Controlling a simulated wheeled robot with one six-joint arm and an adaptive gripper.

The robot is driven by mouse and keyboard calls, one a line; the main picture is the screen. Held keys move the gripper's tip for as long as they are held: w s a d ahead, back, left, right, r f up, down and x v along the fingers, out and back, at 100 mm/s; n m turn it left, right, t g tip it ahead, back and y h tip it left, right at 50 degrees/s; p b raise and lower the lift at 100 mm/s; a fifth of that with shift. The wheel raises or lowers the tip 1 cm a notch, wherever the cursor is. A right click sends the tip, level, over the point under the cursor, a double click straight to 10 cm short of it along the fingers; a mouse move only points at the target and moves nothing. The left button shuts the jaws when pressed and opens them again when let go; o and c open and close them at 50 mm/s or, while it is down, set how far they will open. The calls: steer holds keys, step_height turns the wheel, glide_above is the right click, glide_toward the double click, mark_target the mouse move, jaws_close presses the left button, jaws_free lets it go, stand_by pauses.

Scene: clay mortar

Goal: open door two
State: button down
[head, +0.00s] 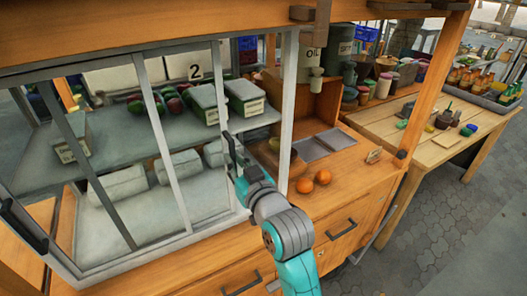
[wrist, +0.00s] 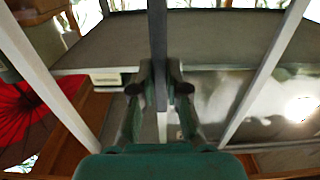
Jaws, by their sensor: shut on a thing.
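The display case has pale-framed glass doors. A white panel marked "2" (head: 195,72) shows behind the middle panes. A dark upright door handle (head: 231,148) is at the right part of the case front, left of the thick pale post. My gripper (head: 236,165) is at this handle. In the wrist view the fingers of my gripper (wrist: 160,88) are shut around a dark upright bar, the handle (wrist: 158,35). The fingers hide part of the handle. I cannot tell from these frames how far the door stands open.
Boxes (head: 245,97) and fruit (head: 140,103) sit on the shelf inside the case. Two oranges (head: 323,177) lie on the wooden counter right of my gripper. Drawers with dark handles (head: 342,229) are below. A wooden side table (head: 450,125) with jars and bottles stands at the right.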

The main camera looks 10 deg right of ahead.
glide_toward(195, 159)
steer(key=x, duration=0.4)
steer(key=shift+w, duration=0.15)
steer(key=c, duration=1.2)
jaws_free()
steer(key=shift+o, duration=0.2)
steer(key=v, duration=1.2)
